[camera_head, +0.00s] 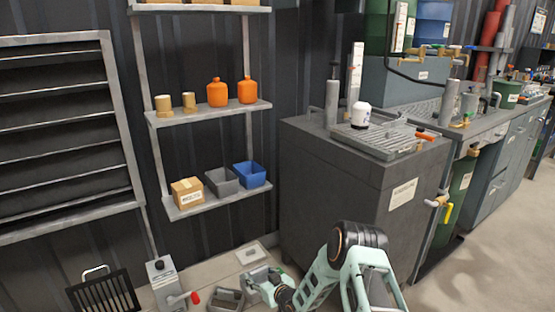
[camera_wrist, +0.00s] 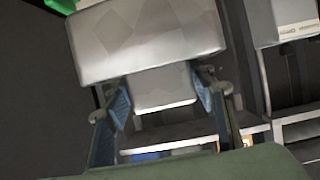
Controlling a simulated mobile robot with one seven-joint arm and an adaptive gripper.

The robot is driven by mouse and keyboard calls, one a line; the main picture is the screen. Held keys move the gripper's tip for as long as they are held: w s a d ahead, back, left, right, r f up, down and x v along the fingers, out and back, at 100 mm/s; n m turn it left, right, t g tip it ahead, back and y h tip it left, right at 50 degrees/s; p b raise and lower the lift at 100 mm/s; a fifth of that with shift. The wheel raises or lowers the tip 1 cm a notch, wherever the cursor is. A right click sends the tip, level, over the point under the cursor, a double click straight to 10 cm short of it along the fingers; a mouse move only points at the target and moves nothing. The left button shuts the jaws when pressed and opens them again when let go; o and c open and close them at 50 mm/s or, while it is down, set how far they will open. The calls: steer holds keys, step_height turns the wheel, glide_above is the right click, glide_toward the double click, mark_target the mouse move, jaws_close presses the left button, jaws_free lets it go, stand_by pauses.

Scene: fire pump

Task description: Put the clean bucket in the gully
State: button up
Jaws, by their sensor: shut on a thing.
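My gripper (camera_head: 276,290) is low, near the floor at the bottom middle of the head view. In the wrist view its two blue-padded fingers (camera_wrist: 163,92) are shut on the narrow part of a pale grey metal piece (camera_wrist: 150,45). This looks like the clean bucket; a green patch shows at the upper left. In the head view the grey piece (camera_head: 262,275) shows at the end of my arm. Beside it on the left is a low grey open box-like fixture (camera_head: 228,299), which may be the gully. I cannot tell whether the held piece touches it.
A grey box with a red handle (camera_head: 170,285) and a black grate (camera_head: 105,292) stand at the lower left. A pale square plate (camera_head: 251,255) lies on the floor behind. Shelves (camera_head: 215,200) with bins are behind, and a dark cabinet (camera_head: 330,190) is close right.

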steer(key=w+d+r+m+h, duration=0.1)
steer(key=d+r, duration=0.4)
steer(key=r, duration=0.6)
steer(key=shift+w+r+t+h, duration=0.3)
steer(key=shift+w+t, duration=0.1)
steer(key=shift+w, duration=0.15)
steer(key=shift+o, duration=0.2)
steer(key=s+d+r+m+h, duration=0.1)
steer(key=d+r, duration=0.4)
steer(key=r, duration=0.5)
steer(key=shift+m+t, duration=0.3)
steer(key=s+d+r+m+h, duration=0.2)
steer(key=s+d+r, duration=0.35)
steer(key=r, duration=0.25)
steer(key=s+d+r+m+h, duration=0.2)
steer(key=s+d+r, duration=0.35)
steer(key=r, duration=0.25)
step_height(320, 180, up, 38)
steer(key=p, duration=3.8)
steer(key=shift+s+a+t+p, duration=0.2)
steer(key=shift+t+p, duration=0.1)
steer(key=shift+t, duration=0.1)
